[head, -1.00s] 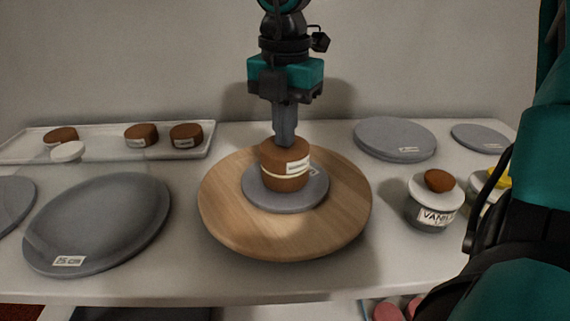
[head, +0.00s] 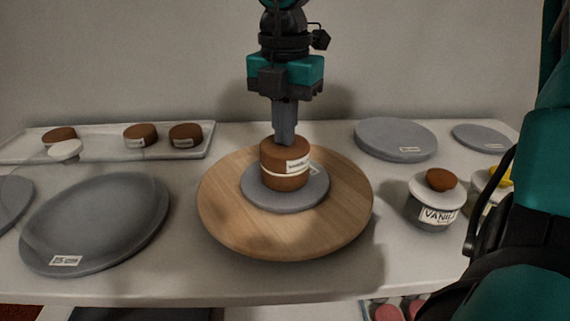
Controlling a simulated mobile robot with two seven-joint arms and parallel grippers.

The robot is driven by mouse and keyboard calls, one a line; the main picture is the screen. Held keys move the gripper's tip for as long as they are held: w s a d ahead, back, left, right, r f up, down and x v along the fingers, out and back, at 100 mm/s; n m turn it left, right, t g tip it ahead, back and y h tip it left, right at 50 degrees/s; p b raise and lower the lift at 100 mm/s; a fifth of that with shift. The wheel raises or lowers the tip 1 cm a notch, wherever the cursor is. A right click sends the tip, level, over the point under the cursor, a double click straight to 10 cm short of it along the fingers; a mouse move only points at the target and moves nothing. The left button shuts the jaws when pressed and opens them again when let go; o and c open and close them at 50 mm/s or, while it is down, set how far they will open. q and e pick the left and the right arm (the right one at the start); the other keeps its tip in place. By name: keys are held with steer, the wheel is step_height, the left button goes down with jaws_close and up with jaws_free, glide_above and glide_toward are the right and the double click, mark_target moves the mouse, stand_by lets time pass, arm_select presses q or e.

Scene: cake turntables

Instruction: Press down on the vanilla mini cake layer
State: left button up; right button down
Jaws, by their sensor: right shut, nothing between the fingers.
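The vanilla mini cake layer (head: 284,152) is a brown round with a white label, stacked on another brown layer (head: 284,182) with a thin pale line of filling between them. The stack stands on a grey disc (head: 313,200) on the round wooden turntable (head: 235,224). My right gripper (head: 284,138) points straight down, shut and empty, with its fingertips at the top of the upper layer and seemingly touching it. The label is too small to read fully. My left gripper is not in view.
A white tray (head: 100,152) with several brown layers stands at back left. A large grey disc (head: 95,220) lies at left. Grey discs (head: 395,138) lie at back right. A lidded jar labelled VANI… (head: 434,212) stands right of the turntable, near my arm.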

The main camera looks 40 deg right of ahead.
steer(key=shift+f, duration=0.1)
stand_by(0.4)
step_height(320, 180, up, 9)
steer(key=p, duration=0.5)
steer(key=shift+p, duration=0.35)
stand_by(0.4)
